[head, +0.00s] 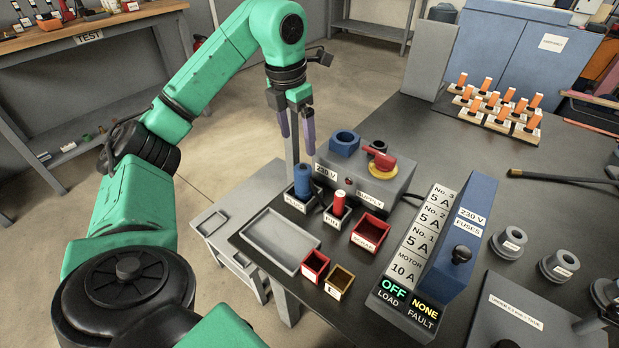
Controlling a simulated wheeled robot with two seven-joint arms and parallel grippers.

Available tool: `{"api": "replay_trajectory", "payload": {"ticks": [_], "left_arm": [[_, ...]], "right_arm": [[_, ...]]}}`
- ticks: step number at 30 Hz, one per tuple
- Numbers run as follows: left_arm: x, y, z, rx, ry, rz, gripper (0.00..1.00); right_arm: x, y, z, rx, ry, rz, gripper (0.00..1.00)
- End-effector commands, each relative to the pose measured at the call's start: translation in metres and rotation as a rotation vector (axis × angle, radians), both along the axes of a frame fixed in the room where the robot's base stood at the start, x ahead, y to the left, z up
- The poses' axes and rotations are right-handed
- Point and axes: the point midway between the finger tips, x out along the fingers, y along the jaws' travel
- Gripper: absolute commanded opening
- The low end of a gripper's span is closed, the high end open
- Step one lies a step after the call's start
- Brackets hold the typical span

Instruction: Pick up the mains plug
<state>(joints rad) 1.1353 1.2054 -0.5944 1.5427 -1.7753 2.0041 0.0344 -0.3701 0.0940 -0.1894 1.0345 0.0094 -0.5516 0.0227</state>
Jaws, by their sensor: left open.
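The mains plug (302,181) is a blue cylinder standing upright in a small open grey holder (297,203), whose front label seems to read PLUG. My left gripper (297,130) points down with its two purple fingers apart and nothing between them. It appears above and slightly behind the plug, not touching it. The grey supply box (368,183), marked 230 V SUPPLY, stands to the right of the plug with a blue socket (344,142) and a red switch (379,160) on top. My right gripper is not in view.
A red-topped piece (339,204) stands in a holder beside the plug. Red bins (370,230) and a shallow grey tray (283,240) lie in front. The blue fuse box (460,236), with displays reading OFF and NONE, stands right.

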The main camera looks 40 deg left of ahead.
Motion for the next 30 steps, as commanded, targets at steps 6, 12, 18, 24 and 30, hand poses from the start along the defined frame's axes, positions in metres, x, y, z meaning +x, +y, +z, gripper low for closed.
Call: {"api": "replay_trajectory", "payload": {"ticks": [6, 12, 18, 24, 30], "left_arm": [[0.005, -0.002, -0.057, 0.001, 0.008, -0.004, 0.89], [0.01, -0.003, -0.088, -0.001, 0.003, -0.005, 0.89], [0.013, -0.004, -0.124, -0.002, 0.005, -0.006, 0.89], [0.016, -0.005, -0.14, -0.003, 0.001, -0.007, 0.89], [0.016, -0.005, -0.14, -0.003, 0.001, -0.007, 0.66]], "right_arm": [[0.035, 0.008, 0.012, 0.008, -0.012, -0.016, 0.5], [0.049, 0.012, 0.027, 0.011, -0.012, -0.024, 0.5], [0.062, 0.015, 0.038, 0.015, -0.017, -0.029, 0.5], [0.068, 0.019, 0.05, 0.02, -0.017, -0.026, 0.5], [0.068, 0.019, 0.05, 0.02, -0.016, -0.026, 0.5]]}}
